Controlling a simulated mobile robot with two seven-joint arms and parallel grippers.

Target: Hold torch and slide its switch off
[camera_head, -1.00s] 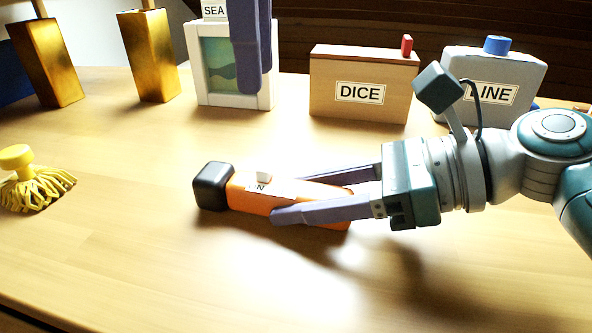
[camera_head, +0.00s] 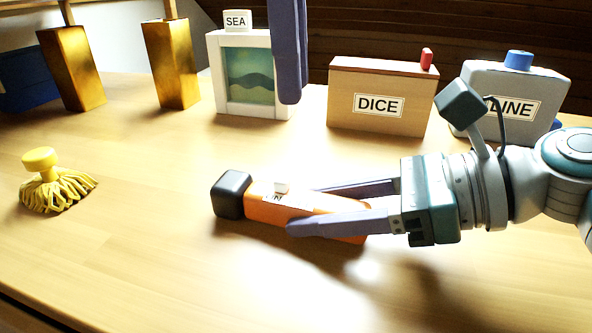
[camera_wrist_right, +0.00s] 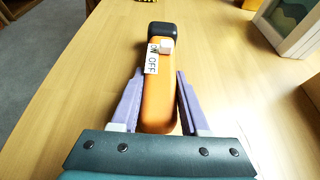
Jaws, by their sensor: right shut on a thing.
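The torch lies on the table with an orange body (camera_head: 262,208) and a black head (camera_head: 231,194) pointing left. It also shows in the right wrist view (camera_wrist_right: 158,95). A white slide switch (camera_head: 281,187) stands on its upper face by an ON/OFF label (camera_wrist_right: 152,57). In the wrist view the switch (camera_wrist_right: 167,46) is beside the word ON, near the head. My right gripper (camera_head: 300,209) is shut on the torch body, one finger along each side. My left gripper (camera_head: 289,98) hangs fingers-down above and behind the torch, apart from it; its finger gap is not clear.
Behind stand a white framed SEA box (camera_head: 224,80), a wooden DICE box (camera_head: 350,115) with a red knob, and a grey LINE container (camera_head: 540,85) with a blue cap. A yellow mop head (camera_head: 60,185) lies left. The table front is clear.

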